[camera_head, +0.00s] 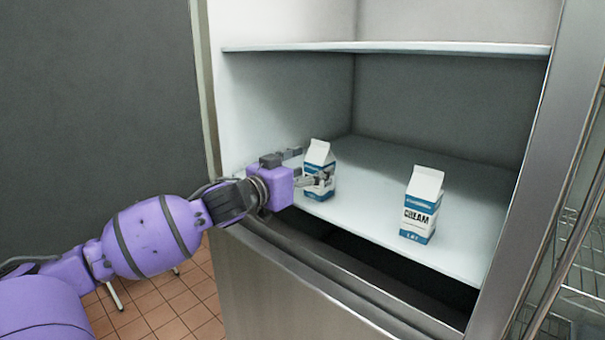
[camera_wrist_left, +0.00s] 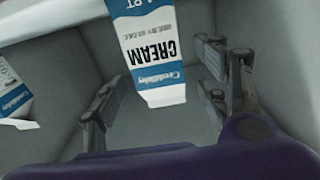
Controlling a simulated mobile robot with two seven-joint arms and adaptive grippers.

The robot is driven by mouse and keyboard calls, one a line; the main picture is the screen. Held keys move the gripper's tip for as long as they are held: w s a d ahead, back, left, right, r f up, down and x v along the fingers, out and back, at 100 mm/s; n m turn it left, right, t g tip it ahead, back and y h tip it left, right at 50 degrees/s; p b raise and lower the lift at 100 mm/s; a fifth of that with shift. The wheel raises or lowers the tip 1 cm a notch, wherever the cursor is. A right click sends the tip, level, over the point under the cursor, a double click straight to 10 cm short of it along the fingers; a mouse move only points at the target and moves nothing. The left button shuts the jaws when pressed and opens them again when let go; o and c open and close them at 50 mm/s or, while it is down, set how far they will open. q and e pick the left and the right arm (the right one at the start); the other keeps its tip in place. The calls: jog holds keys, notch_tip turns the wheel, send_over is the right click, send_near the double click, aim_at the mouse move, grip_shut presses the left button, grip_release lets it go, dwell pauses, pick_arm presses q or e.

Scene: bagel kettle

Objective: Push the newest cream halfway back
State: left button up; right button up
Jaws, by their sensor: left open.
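Two white and blue cream cartons stand upright on the fridge's lower shelf in the head view. The left carton (camera_head: 320,158) stands near the shelf's left wall. The right carton (camera_head: 421,206) stands nearer the front edge, its CREAM label facing me. My left gripper (camera_head: 311,164) is open at the left carton, one finger on each side. In the left wrist view, which looks upside down, this carton (camera_wrist_left: 150,50) shows between the fingers, and the other carton (camera_wrist_left: 14,100) shows at the left edge. I cannot tell whether the fingers touch the carton. Dates are too small to read.
An upper shelf (camera_head: 400,48) spans the fridge above the cartons. The lower shelf (camera_head: 385,150) is bare behind them. A dark gap (camera_head: 350,262) lies below its front edge. The fridge's right frame (camera_head: 530,170) and a wire rack (camera_head: 575,280) stand at right.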

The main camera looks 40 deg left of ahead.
aim_at(312, 167)
pick_arm(q)
jog(key=shift+w+d+r, duration=0.1)
jog(key=shift+w+d, duration=0.05)
jog(key=shift+w, duration=1.75)
pick_arm(e)
jog(key=shift+w+a+r, duration=0.1)
jog(key=shift+w+r, duration=0.05)
jog(key=shift+w, duration=0.7)
jog(key=shift+s, duration=0.1)
